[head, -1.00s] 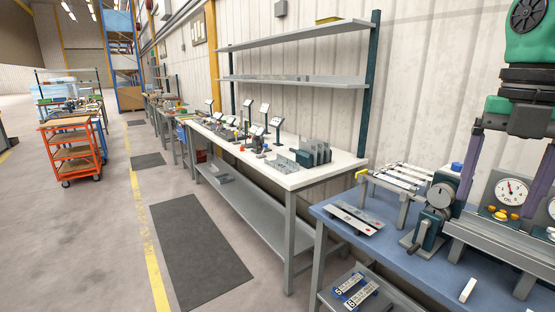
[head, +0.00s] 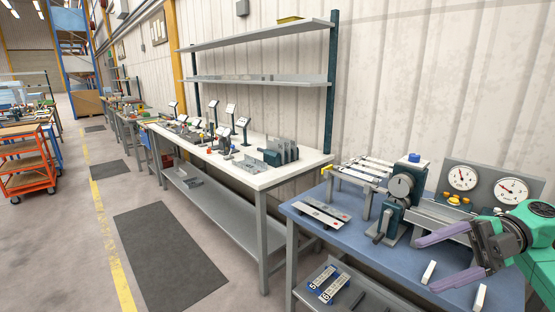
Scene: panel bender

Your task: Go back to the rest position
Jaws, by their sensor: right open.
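My right gripper (head: 447,258) is at the lower right, over the right part of the blue bench (head: 318,228). Its two purple fingers point left and are spread apart, with nothing between them. The panel bender (head: 402,190), with a grey round face and a lever, stands on the blue bench to the left of the gripper, apart from it. My left gripper is not in view.
Two dial gauges (head: 484,186) stand behind the gripper. White pieces (head: 429,272) lie on the bench near the fingers. A slatted rack (head: 363,173) stands beside the bender. A white workbench (head: 262,179) is further left. The floor by the dark mat (head: 167,262) is clear.

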